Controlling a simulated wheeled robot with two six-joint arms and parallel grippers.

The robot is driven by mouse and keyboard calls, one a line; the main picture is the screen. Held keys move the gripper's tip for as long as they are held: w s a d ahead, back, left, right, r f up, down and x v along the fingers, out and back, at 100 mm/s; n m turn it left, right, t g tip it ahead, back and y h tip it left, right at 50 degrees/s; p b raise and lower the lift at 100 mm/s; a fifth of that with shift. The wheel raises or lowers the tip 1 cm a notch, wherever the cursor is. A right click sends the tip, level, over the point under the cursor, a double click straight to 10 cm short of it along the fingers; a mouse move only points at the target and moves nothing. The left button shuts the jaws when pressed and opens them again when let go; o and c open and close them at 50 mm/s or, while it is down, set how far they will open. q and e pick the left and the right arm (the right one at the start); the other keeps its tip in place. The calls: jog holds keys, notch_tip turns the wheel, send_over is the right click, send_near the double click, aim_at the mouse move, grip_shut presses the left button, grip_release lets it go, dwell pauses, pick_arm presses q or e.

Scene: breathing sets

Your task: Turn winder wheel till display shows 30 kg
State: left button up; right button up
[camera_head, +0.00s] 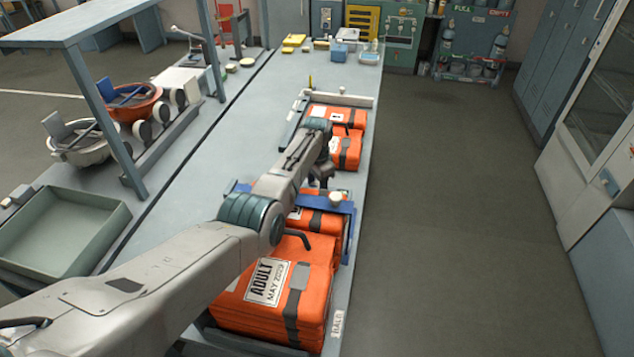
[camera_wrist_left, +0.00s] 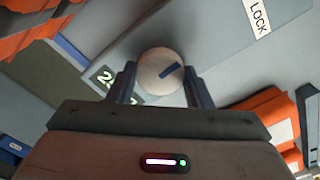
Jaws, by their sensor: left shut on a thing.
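A round cream knob (camera_wrist_left: 158,68) with a blue mark on its face sits between my left gripper's two fingers in the left wrist view. My left gripper (camera_wrist_left: 160,88) is shut on this knob, which I take for the winder wheel. A display (camera_wrist_left: 105,77) with green digits shows beside it. The first digit looks like a 2, and the rest is partly hidden by a finger. In the head view my left gripper (camera_head: 324,172) is over the bench, among orange packs. My right gripper is not in view.
Orange packs (camera_head: 285,275) marked ADULT lie at the front, with a blue bar (camera_head: 300,198) across them. More orange packs (camera_head: 345,147) lie behind. A green tray (camera_head: 60,235) stands at the left. A LOCK label (camera_wrist_left: 257,17) is near the knob. The floor at right is clear.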

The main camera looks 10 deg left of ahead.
pick_arm(q)
jog(key=shift+w+r+m, duration=0.1)
jog(key=shift+r+m, duration=0.05)
jog(key=shift+m, duration=0.95)
jog(key=o, duration=1)
jog(key=shift+r, duration=0.2)
notch_tip(320, 180, up, 10)
jog(key=shift+r+b, duration=0.15)
jog(key=shift+b, duration=0.85)
